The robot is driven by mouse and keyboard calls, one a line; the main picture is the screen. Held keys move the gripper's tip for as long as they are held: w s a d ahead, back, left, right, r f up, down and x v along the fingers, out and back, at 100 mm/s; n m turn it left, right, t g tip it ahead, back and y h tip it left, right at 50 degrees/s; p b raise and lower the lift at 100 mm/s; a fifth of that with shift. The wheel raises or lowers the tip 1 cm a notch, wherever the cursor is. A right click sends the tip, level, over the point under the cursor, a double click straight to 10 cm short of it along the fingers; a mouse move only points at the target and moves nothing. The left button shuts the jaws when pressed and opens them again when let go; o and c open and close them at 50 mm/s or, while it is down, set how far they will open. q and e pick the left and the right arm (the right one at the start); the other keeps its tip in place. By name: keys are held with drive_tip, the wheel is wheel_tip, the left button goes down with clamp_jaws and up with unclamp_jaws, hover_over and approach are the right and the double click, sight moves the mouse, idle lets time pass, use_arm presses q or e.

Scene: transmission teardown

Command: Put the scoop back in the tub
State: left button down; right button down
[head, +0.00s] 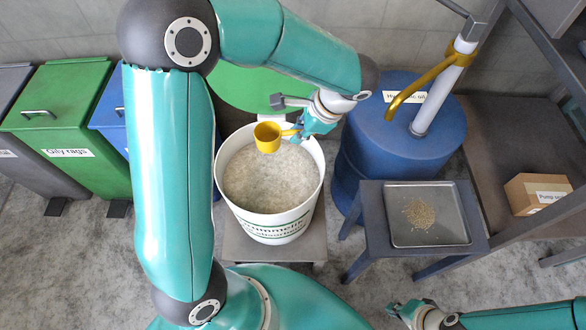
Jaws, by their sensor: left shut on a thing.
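The yellow scoop (267,137) is in the head view, above the far part of the white tub's opening. My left gripper (300,130) is shut on the scoop's handle, at the tub's far right rim. The white tub (270,226) stands on a low grey stand and is filled with pale granules (268,182). The scoop looks apart from the granules, but its exact height is hard to tell. My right gripper (402,312) is low at the bottom of the view, away from the tub; its fingers are too small to read.
A grey tray (458,230) with a small pile of granules sits on a stool at right. Green and blue bins (68,120) stand at left. A cardboard box (535,193) is on the right shelf.

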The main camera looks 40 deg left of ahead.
use_arm(q)
wheel_tip(320, 180, down, 15)
drive_tip(key=b, duration=0.3)
drive_tip(key=shift+s+a+f, duration=0.1)
drive_tip(key=shift+a+f, duration=0.05)
drive_tip(key=shift+f, duration=0.1)
drive_tip(key=shift+f+b, duration=0.15)
drive_tip(key=shift+b, duration=0.25)
drive_tip(key=c, duration=1.2)
unclamp_jaws()
drive_tip(key=shift+r, duration=0.2)
drive_tip(key=shift+r+p, duration=0.2)
drive_tip(key=shift+p, duration=0.2)
drive_tip(key=p+v, duration=0.2)
drive_tip(key=v, duration=0.9)
drive_tip(key=shift+d+r, duration=0.25)
drive_tip(key=shift+r, duration=0.05)
